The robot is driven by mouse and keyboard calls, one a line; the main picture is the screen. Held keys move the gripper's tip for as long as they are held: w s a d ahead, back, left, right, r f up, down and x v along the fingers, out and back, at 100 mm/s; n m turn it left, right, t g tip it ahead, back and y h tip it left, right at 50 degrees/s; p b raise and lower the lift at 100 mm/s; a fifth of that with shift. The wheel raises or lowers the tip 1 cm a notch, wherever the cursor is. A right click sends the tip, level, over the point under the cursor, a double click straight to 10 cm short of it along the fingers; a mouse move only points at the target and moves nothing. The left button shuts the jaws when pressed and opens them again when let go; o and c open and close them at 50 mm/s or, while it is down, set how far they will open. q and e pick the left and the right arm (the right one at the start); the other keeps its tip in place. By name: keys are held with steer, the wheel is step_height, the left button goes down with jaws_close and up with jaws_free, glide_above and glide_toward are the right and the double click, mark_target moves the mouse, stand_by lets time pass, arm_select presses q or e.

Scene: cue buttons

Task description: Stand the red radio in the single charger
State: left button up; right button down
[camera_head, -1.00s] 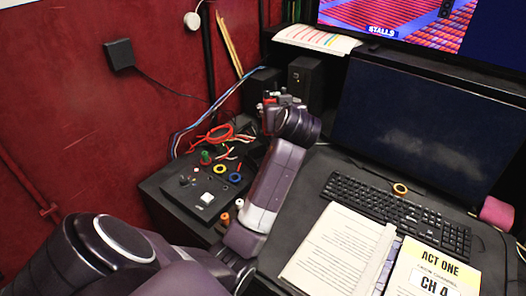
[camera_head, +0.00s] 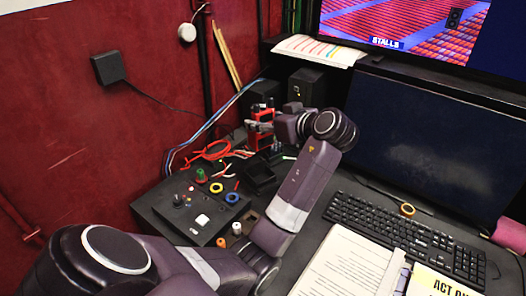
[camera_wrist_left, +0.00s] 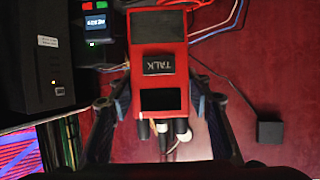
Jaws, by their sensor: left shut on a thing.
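The red radio (camera_head: 262,134) is held upright by my left gripper (camera_head: 264,118), near the back of the dark desk. In the left wrist view the radio (camera_wrist_left: 158,48) fills the middle, with a black TALK label and dark panels. My left gripper's fingers (camera_wrist_left: 159,103) close on it from both sides. A black open-topped holder (camera_head: 260,177), which looks like the single charger, stands on the desk below and in front of the radio. The radio is apart from it in the head view. My right gripper is not in view.
A control box (camera_head: 195,208) with coloured knobs and rings lies at the front left. Red cables (camera_head: 212,151) lie left of the holder. Black speakers (camera_head: 305,86) stand behind. A keyboard (camera_head: 400,228) and open papers (camera_head: 345,255) lie to the right.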

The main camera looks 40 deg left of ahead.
arm_select(q)
step_height(320, 180, down, 11)
steer(key=p, duration=0.2)
steer(key=shift+f, duration=0.15)
steer(key=shift+f+b, duration=0.65)
steer(key=o, duration=1)
steer(key=shift+c, duration=0.2)
steer(key=o, duration=0.3)
steer(key=shift+o, duration=0.2)
